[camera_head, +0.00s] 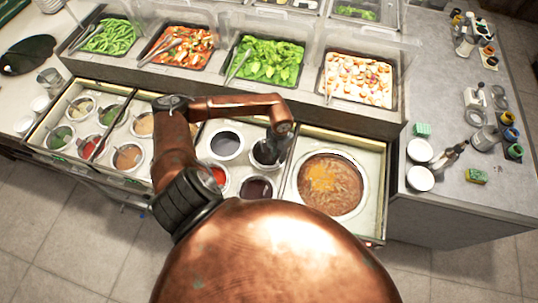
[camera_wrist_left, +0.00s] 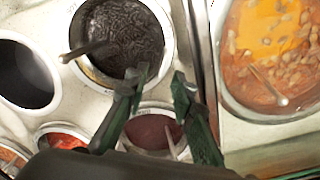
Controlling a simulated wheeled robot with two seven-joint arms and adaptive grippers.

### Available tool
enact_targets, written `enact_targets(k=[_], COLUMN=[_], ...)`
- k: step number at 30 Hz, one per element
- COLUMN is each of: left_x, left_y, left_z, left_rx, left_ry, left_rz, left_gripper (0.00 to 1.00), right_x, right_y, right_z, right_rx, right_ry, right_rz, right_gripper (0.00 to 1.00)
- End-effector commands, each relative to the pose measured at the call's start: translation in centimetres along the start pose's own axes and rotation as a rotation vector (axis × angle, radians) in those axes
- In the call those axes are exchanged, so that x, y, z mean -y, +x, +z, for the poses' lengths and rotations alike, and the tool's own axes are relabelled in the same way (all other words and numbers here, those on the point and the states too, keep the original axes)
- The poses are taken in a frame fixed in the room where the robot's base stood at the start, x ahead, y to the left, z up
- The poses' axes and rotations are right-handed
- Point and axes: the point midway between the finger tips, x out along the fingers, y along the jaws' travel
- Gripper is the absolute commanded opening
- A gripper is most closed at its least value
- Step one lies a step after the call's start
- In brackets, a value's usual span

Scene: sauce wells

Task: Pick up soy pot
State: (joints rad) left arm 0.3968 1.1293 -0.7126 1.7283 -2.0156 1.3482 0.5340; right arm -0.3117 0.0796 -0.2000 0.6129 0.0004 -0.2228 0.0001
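Several round sauce pots sit in the wells, and no label tells me which is the soy pot. One pot with dark, textured contents and a spoon (camera_wrist_left: 120,38) is just beyond my left gripper's fingertips; it also shows in the head view (camera_head: 264,155), partly covered by the gripper. Nearby are a smooth blackish pot (camera_head: 226,144), also in the wrist view (camera_wrist_left: 22,78), and a dark reddish-brown pot (camera_head: 257,188), seen between the fingers (camera_wrist_left: 152,132). My left gripper (camera_wrist_left: 158,78) is open and empty, its fingers apart above the pots. My right gripper is not in view.
A large round pot of orange-brown stew (camera_head: 333,185) stands right of the dark pots, behind a metal divider. Food trays with greens (camera_head: 268,62) and pale slices (camera_head: 356,80) line the back. A grey counter (camera_head: 445,200) holds bottles and cups at right.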

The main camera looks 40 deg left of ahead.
Motion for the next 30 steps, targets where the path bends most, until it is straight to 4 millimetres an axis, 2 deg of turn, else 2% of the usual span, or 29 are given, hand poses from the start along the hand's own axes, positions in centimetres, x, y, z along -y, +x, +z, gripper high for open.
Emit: enact_targets(k=[6, 9, 16, 26, 30], left_x=[0.1, 0.1, 0.1, 0.1, 0.1], left_y=[3.0, 3.8, 3.9, 3.9, 3.9], left_z=[0.2, 0.2, 0.2, 0.2, 0.2], left_rx=[-0.002, -0.001, 0.0, 0.0, 0.0], left_ry=[-0.001, 0.0, 0.001, 0.001, 0.001], left_rz=[-0.001, -0.001, 0.0, 0.0, 0.0], left_gripper=[0.23, 0.23, 0.23, 0.0, 0.0], right_x=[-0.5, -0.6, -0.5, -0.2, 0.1], right_y=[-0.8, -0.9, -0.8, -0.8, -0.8], right_z=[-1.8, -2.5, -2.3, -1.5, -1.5], right_rx=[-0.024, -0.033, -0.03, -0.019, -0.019], right_ry=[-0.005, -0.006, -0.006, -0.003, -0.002], right_rz=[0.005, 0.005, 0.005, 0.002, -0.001], right_gripper=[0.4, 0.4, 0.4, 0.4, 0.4])
